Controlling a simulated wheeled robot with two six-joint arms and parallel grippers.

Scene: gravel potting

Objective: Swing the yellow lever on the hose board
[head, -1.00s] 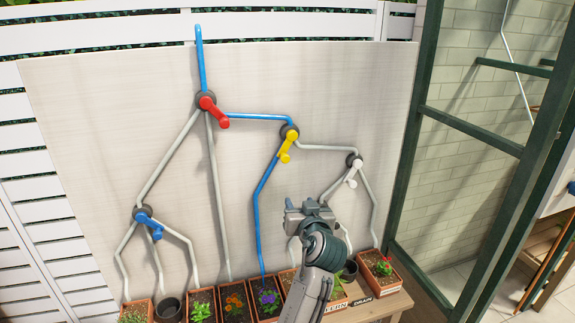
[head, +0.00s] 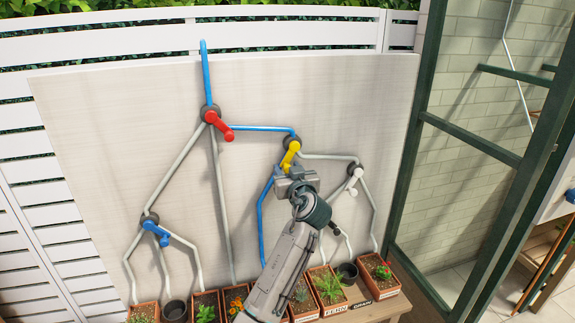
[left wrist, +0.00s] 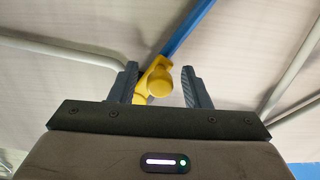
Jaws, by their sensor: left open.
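The yellow lever (head: 290,153) sits on a grey round valve on the hose board (head: 130,110) and points down and a little left in the head view. My left gripper (head: 295,177) is at the lever's lower end, partly hiding it. In the left wrist view the yellow lever (left wrist: 159,80) stands between the two open fingers (left wrist: 158,87), closer to the left finger; I cannot tell whether they touch. A blue hose runs from this valve down the board. My right gripper is not in view.
Other levers on the board are red (head: 219,125), blue (head: 156,231) and white (head: 354,181). Several planters, one with a red flower (head: 383,272), stand on a wooden bench below. A green-framed glass structure (head: 470,136) stands at the right.

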